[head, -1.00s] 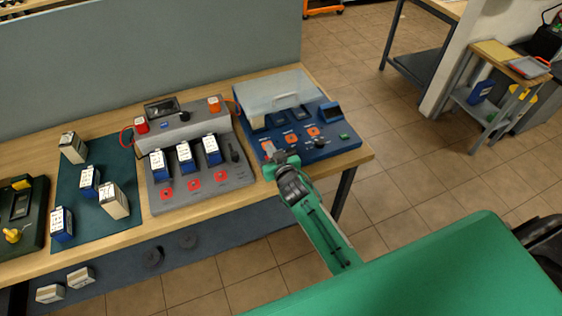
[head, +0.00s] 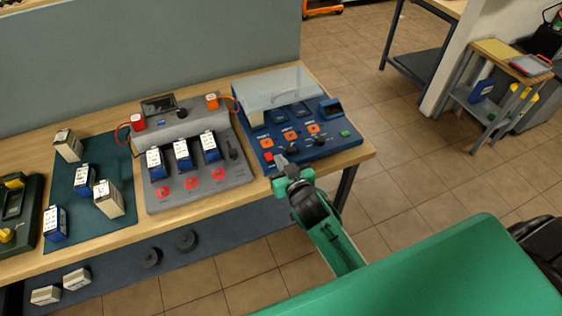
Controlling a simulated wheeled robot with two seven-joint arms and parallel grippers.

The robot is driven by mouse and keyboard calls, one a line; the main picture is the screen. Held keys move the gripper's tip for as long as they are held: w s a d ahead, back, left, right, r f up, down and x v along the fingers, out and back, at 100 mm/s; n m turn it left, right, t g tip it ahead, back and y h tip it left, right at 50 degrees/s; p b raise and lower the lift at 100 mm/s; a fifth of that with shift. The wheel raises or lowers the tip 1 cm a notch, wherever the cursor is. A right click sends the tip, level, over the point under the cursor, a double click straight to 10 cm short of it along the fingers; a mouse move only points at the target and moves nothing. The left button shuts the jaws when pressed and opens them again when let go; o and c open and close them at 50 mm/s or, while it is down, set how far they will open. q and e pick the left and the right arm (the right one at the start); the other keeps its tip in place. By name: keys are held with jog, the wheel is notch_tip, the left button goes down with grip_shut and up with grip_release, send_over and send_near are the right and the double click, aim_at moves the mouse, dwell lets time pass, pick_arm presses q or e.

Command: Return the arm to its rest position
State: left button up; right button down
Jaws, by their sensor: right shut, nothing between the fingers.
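My right arm is green and comes in from the lower right. Its gripper (head: 281,162) is shut and empty at the front edge of the blue device (head: 322,146), near that device's red button (head: 268,157). I cannot tell whether it touches the device. The blue device has a clear lid (head: 275,88) tilted up at its back, orange-marked slots and a green button. My left gripper is not in view.
A grey charger (head: 215,188) holding several blue batteries stands left of the blue device. A dark green mat (head: 62,215) carries more batteries. A dark green case (head: 30,212) is at the far left. Tiled floor (head: 400,200) lies open to the right.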

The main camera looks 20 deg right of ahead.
jog(key=s+d+f+n+g, duration=0.15)
jog(key=s+g, duration=0.45)
jog(key=s, duration=0.9)
jog(key=s+d+f+g, duration=0.2)
jog(key=s+g, duration=0.4)
jog(key=s, duration=0.9)
notch_tip(320, 180, down, 33)
jog(key=g, duration=0.2)
jog(key=s+d+f, duration=0.3)
jog(key=s+f, duration=1.5)
jog(key=shift+s+f+g+h, duration=0.2)
jog(key=shift+s+g+h, duration=0.1)
jog(key=shift+s+g, duration=0.1)
